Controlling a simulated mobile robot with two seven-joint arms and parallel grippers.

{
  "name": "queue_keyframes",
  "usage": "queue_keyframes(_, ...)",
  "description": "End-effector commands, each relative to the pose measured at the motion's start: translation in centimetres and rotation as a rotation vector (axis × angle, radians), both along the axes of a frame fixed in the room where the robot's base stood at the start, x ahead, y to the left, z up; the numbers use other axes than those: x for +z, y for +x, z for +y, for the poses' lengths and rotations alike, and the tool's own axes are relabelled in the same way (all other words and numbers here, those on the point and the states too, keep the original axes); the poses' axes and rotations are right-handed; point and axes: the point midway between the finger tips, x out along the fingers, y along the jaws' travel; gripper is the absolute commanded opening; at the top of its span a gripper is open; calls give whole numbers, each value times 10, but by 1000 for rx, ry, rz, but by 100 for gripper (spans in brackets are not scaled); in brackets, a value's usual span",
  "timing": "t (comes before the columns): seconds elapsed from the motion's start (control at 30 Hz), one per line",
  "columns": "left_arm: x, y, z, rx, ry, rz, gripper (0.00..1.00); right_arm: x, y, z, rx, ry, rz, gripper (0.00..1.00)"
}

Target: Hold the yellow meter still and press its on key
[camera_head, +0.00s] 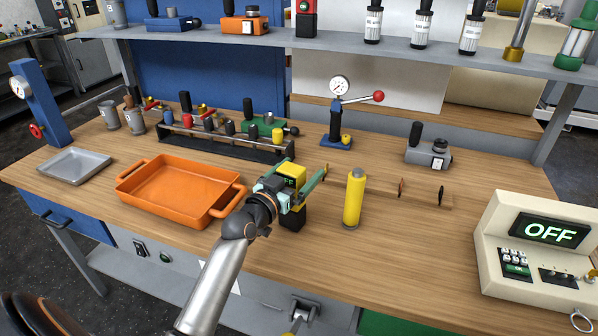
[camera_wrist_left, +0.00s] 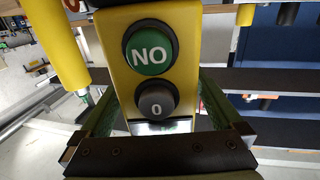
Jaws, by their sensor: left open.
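The yellow meter (camera_head: 291,171) stands upright at the middle of the bench, and its small display reads OFF. A dark block (camera_head: 292,221) shows below it. In the left wrist view the yellow meter (camera_wrist_left: 112,45) fills the middle. Its green key (camera_wrist_left: 150,47) reads as NO, apparently ON upside down, with a dark grey 0 key (camera_wrist_left: 157,102) below it in the picture. My left gripper (camera_head: 301,174) is open, with one green finger on each side of the meter. I cannot tell whether the fingers touch it. My right gripper is not in view.
A yellow cylinder (camera_head: 353,199) stands close to the right of the meter. An orange tray (camera_head: 150,197) lies to its left, and a rack of tools (camera_head: 220,143) is behind. A cream console (camera_head: 520,262) reading OFF sits at the right. The bench front between cylinder and console is clear.

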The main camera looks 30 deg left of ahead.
Motion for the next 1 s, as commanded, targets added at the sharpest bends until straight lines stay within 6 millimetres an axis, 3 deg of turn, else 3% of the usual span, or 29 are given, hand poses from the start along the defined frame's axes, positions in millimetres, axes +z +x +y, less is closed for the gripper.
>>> queue_keyframes(0.17, 0, 0, 0, 0, 0, 0, 100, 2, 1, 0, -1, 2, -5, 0)
queue_keyframes(1.0, 0, 0, 0, 0, 0, 1, 7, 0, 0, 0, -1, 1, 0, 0)
